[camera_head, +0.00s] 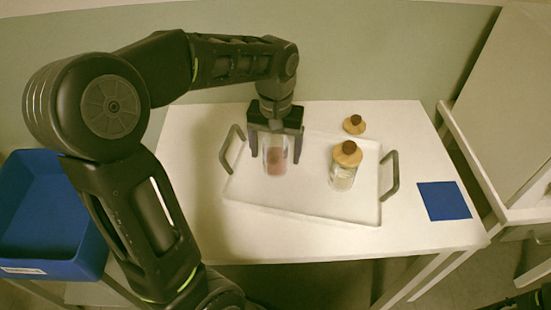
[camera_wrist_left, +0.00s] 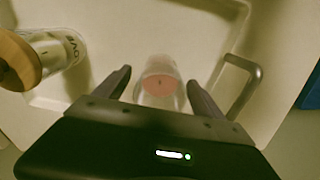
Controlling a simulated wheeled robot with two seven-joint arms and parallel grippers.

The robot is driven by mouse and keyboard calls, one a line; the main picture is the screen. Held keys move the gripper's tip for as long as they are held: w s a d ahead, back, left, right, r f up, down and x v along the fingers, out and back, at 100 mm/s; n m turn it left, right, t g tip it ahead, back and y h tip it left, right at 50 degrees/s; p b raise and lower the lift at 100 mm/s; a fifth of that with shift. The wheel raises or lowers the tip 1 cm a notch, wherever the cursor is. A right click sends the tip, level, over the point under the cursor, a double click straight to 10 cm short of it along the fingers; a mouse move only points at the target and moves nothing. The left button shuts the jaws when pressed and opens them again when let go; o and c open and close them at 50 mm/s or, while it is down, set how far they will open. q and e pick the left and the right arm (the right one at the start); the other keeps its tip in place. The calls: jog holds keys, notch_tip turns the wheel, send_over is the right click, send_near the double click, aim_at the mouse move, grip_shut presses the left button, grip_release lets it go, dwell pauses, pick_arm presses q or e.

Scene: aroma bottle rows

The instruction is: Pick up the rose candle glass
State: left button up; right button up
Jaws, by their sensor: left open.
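The rose candle glass (camera_head: 275,160), a clear glass with pink wax, stands upright at the left part of the white tray (camera_head: 310,207). My left gripper (camera_head: 275,158) is open above it and points down, with one finger on each side of the glass. In the left wrist view the glass (camera_wrist_left: 160,84) shows between the two spread fingertips of my left gripper (camera_wrist_left: 157,82). I cannot tell whether the fingers touch the glass.
A glass jar with a wooden lid (camera_head: 345,165) stands on the tray to the right; it also shows in the left wrist view (camera_wrist_left: 45,55). A loose wooden lid (camera_head: 354,125) lies behind. A blue square (camera_head: 444,200) lies at the table's right. A blue bin (camera_head: 45,225) is at far left.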

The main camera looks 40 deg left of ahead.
pick_arm(q)
jog(key=shift+f, duration=0.7)
jog(key=shift+c, duration=0.3)
jog(key=c, duration=1.7)
